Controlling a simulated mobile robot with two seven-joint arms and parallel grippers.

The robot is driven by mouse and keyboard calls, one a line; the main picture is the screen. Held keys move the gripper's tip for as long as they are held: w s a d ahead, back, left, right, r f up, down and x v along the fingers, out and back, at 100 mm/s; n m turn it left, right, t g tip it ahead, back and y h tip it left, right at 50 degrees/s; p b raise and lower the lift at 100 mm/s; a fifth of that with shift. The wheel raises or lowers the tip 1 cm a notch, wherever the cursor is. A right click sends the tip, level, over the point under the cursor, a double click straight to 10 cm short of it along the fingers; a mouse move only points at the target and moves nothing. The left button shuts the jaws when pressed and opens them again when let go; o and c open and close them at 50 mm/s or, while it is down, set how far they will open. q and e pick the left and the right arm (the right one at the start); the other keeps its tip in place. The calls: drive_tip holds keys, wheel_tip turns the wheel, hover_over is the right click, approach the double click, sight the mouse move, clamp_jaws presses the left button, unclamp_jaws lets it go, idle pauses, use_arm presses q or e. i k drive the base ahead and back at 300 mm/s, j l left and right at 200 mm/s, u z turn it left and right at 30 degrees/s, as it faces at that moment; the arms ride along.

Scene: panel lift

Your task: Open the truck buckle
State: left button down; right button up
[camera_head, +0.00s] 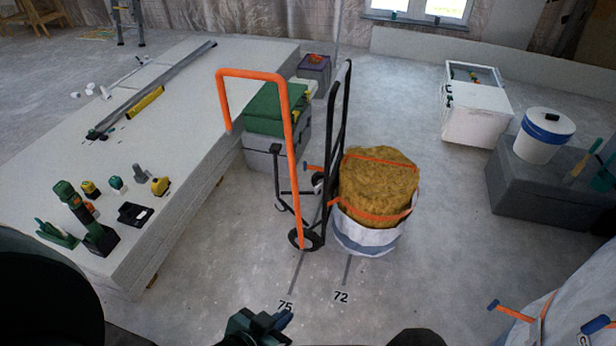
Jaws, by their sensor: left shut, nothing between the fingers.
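The hand truck (289,120) stands upright in the middle of the floor, with an orange handle loop, black frame and small wheels. A yellow-brown bundle (368,186) in a white and blue wrap (364,238) stands against its right side. Orange straps (376,216) cross the bundle. A short orange piece (314,168) shows beside the black frame; I cannot tell whether it is the buckle. My left gripper (284,321) is low at the bottom centre, shut and empty, well in front of the truck and apart from it. My right gripper is not in view.
A stack of pale panels (190,130) with tools on top fills the left. Green and grey cases (275,150) stand behind the truck. A white cabinet (478,122) and a grey box with a bucket (540,185) are at right. Floor before the truck is clear.

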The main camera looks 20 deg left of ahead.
sight(317, 189)
drive_tip(key=i+u, duration=0.25)
drive_tip(key=u, duration=0.25)
drive_tip(key=i+u, duration=0.3)
drive_tip(key=u, duration=0.2)
drive_tip(key=i+l+u, duration=0.15)
drive_tip(key=u, duration=0.3)
drive_tip(key=i+u, duration=0.15)
drive_tip(key=u, duration=0.95)
drive_tip(key=i+l+u, duration=0.1)
drive_tip(key=u, duration=1)
drive_tip(key=l+u, duration=0.15)
drive_tip(key=u, duration=0.95)
drive_tip(key=l+u, duration=0.25)
drive_tip(key=u, duration=0.85)
drive_tip(key=k+l+u, duration=0.1)
drive_tip(key=u, duration=0.95)
drive_tip(key=k+l+u, duration=0.1)
drive_tip(key=u, duration=1)
drive_tip(key=k+u, duration=0.15)
drive_tip(key=u, duration=0.95)
drive_tip(key=j+u, duration=0.2)
drive_tip(key=u, duration=0.9)
drive_tip(key=j+u, duration=0.2)
drive_tip(key=u, duration=0.25)
drive_tip(key=j+u, duration=0.25)
drive_tip(key=u, duration=0.2)
drive_tip(key=j+u, duration=0.25)
drive_tip(key=u, duration=0.2)
